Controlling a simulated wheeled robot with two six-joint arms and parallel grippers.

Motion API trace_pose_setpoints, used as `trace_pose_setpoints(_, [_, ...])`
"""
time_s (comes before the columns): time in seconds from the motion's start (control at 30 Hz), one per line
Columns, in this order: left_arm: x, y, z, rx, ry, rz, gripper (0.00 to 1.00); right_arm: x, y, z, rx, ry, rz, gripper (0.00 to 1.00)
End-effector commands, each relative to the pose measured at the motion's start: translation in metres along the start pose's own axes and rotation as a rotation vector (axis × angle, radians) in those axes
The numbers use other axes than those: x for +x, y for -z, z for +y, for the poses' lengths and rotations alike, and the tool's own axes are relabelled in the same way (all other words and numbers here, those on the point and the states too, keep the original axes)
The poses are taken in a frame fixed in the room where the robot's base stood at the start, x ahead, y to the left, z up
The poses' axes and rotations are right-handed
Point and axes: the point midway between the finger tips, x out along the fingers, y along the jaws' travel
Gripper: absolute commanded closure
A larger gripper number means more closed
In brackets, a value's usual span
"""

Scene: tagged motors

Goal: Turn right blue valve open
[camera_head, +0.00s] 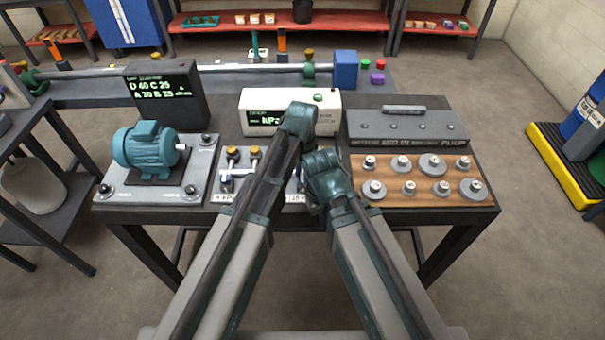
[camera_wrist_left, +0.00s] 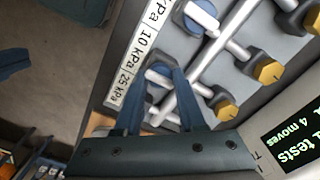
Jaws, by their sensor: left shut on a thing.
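The valve panel (camera_head: 226,172) stands on the bench, mostly covered by my left arm in the head view. In the left wrist view, the right blue valve (camera_wrist_left: 158,76) has a silver handle and sits beside the 25 kPa label (camera_wrist_left: 126,82). My left gripper (camera_wrist_left: 167,70) has its fingers closed around this valve's handle. Another blue valve (camera_wrist_left: 191,20) sits further up the panel. My right gripper (camera_head: 322,170) hangs right of the left arm, near the panel's right end; its fingers are hidden.
A teal motor (camera_head: 147,148) stands left of the panel. A wooden board (camera_head: 390,190) with several metal weights lies to the right. Behind are a white readout box (camera_head: 262,100) and a grey box (camera_head: 405,127). Yellow-capped fittings (camera_wrist_left: 226,108) line the panel.

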Motion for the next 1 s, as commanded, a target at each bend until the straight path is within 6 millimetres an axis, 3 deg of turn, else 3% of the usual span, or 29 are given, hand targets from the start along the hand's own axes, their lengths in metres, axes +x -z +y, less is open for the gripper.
trace_pose_setpoints(0.67, [0.0001, -0.0002, 0.0001, 0.049, 0.000, -0.001, 1.00, 0.0001, 0.0000, 0.0000, 0.000, 0.000, 0.000, 1.00])
trace_pose_setpoints(0.7, [0.0001, -0.0002, 0.0001, 0.049, 0.000, -0.001, 0.54, 0.0001, 0.0000, 0.0000, 0.000, 0.000, 0.000, 1.00])
trace_pose_setpoints(0.83, [0.0001, -0.0001, 0.0001, 0.049, 0.000, 0.000, 0.31, 0.0001, 0.0000, 0.0000, 0.000, 0.000, 0.000, 1.00])
trace_pose_setpoints(1.0, [0.0000, 0.0000, 0.0001, 0.048, 0.000, 0.000, 0.31, 0.0000, 0.0000, 0.0000, 0.000, 0.000, 0.000, 1.00])
